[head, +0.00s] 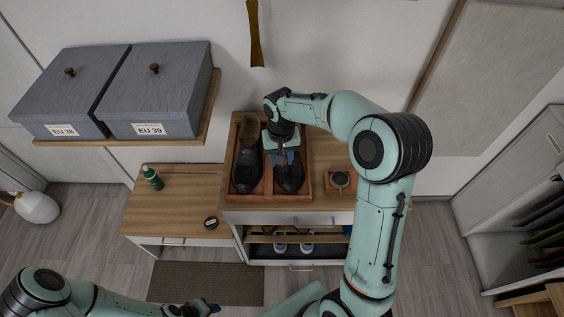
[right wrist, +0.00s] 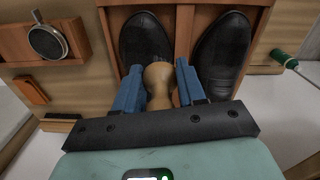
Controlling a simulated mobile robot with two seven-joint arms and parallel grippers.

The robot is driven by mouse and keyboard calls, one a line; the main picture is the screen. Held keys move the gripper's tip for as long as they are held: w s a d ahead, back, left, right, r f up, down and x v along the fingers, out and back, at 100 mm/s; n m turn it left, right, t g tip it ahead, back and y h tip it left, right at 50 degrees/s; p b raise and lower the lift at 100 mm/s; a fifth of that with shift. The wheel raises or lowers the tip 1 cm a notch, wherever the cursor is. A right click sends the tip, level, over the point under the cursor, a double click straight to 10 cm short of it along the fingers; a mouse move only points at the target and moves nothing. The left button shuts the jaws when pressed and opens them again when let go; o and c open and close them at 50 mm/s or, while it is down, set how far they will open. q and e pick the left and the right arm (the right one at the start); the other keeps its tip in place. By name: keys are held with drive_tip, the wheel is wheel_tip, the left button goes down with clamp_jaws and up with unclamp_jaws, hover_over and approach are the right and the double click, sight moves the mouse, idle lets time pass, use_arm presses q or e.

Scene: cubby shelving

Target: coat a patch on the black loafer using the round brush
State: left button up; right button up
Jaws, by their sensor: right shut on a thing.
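Two black loafers stand side by side in a wooden tray (head: 236,193), the left one (head: 246,172) and the right one (head: 289,178). In the right wrist view the head view's right loafer (right wrist: 143,38) is on the left and the other (right wrist: 222,55) on the right. My right gripper (head: 281,158) is over the right loafer, hiding its rear. Contact with the shoe cannot be told. My left gripper (head: 204,308) is at the bottom edge, its jaws unclear.
A round tin in a wooden holder (head: 340,180) stands right of the tray. Grey boxes (head: 155,95) sit on a wall shelf. A shoehorn (head: 256,35) hangs above.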

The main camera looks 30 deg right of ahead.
drive_tip(key=shift+r, duration=0.9)
drive_tip(key=shift+d, duration=0.1)
